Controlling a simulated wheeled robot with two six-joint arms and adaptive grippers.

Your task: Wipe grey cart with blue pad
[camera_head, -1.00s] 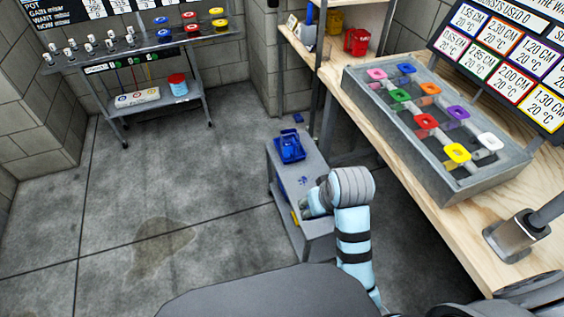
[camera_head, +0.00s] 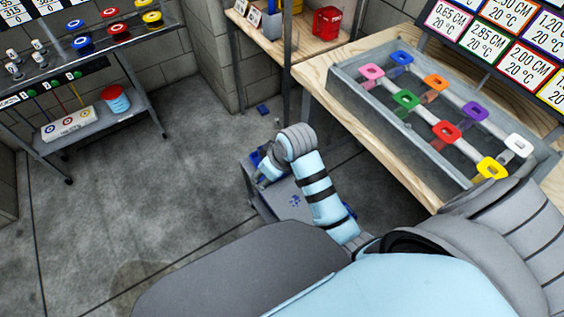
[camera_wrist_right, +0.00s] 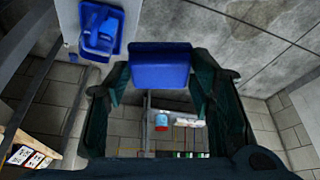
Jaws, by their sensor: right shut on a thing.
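The grey cart (camera_head: 286,208) stands low on the floor in the middle of the head view, partly hidden behind my right arm. Blue smudges (camera_head: 295,200) mark its top. My right gripper (camera_head: 264,176) is over the far-left part of the cart, near a blue tray (camera_head: 255,157) that is partly hidden. In the right wrist view, my right gripper (camera_wrist_right: 160,82) is shut on the blue pad (camera_wrist_right: 160,66). The tray (camera_wrist_right: 101,28), holding a blue item, shows at upper left there. I cannot tell whether the pad touches the cart. My left gripper is not in view.
A wooden bench (camera_head: 372,150) with a grey rack (camera_head: 385,115) of coloured handles stands to the right of the cart. A metal trolley (camera_head: 95,120) stands at far left. A small blue item (camera_head: 262,109) lies on the floor behind the cart. Floor left of the cart is clear.

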